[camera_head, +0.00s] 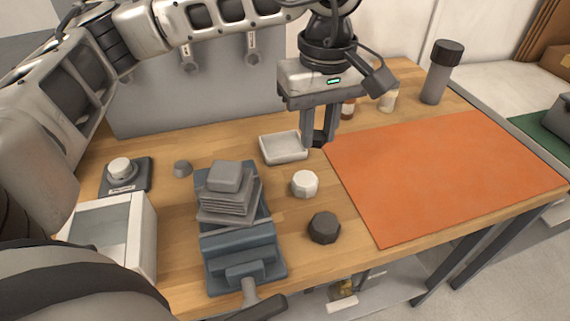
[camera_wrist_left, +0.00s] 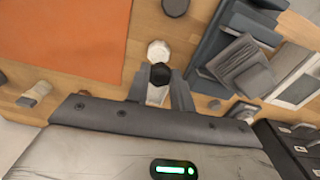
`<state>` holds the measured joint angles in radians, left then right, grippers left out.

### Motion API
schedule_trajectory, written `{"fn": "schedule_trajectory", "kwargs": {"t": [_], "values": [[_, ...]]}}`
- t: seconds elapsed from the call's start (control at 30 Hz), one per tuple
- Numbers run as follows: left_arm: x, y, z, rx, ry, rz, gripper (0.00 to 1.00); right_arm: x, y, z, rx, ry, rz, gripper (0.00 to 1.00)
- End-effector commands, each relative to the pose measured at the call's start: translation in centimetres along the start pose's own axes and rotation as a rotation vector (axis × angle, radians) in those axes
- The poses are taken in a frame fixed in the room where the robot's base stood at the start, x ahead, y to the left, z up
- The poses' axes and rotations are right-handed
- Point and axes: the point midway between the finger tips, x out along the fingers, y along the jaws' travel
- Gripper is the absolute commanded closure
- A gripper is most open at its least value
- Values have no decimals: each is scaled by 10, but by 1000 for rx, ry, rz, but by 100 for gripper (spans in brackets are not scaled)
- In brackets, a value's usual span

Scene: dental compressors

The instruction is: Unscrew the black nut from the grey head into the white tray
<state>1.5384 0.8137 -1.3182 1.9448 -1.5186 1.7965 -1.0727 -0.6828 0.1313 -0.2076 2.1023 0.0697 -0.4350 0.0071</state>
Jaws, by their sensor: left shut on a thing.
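My left gripper (camera_head: 318,138) points down above the table at the right edge of the white tray (camera_head: 270,159). It is shut on the black nut (camera_wrist_left: 160,73), which sits between the fingertips in the left wrist view. The nut is a small dark shape in the head view. Part of the white tray (camera_wrist_left: 156,95) shows between the fingers, behind the nut. The grey head (camera_head: 228,178), a finned block, sits clamped in a blue-grey vise (camera_head: 243,262), apart from the gripper and left of it. My right gripper is not in view.
A white faceted knob (camera_head: 305,184) and a dark faceted knob (camera_head: 324,228) stand right of the vise. An orange mat (camera_head: 440,175) lies clear at right. Small bottles (camera_head: 388,100) and a dark-capped cylinder (camera_head: 440,72) stand behind. A white box (camera_head: 140,240) is at left.

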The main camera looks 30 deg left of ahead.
Motion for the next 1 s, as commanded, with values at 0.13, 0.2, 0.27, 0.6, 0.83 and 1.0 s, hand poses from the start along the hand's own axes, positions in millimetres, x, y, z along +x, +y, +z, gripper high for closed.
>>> {"fn": "schedule_trajectory", "kwargs": {"t": [0.13, 0.2, 0.27, 0.6, 0.83, 1.0], "values": [[7, -2, 0, -322, -7, 0, 100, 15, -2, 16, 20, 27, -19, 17], [4, -4, 0, -427, -9, -1, 100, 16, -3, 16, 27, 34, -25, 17], [1, -5, 0, -492, -11, -3, 100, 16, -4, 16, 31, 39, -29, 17], [-5, -37, -7, -202, -14, -1, 100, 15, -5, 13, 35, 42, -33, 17], [-4, -56, -11, 64, -13, -1, 100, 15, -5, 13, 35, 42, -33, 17], [8, -49, -35, 92, -14, -3, 100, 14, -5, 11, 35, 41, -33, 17]]}}
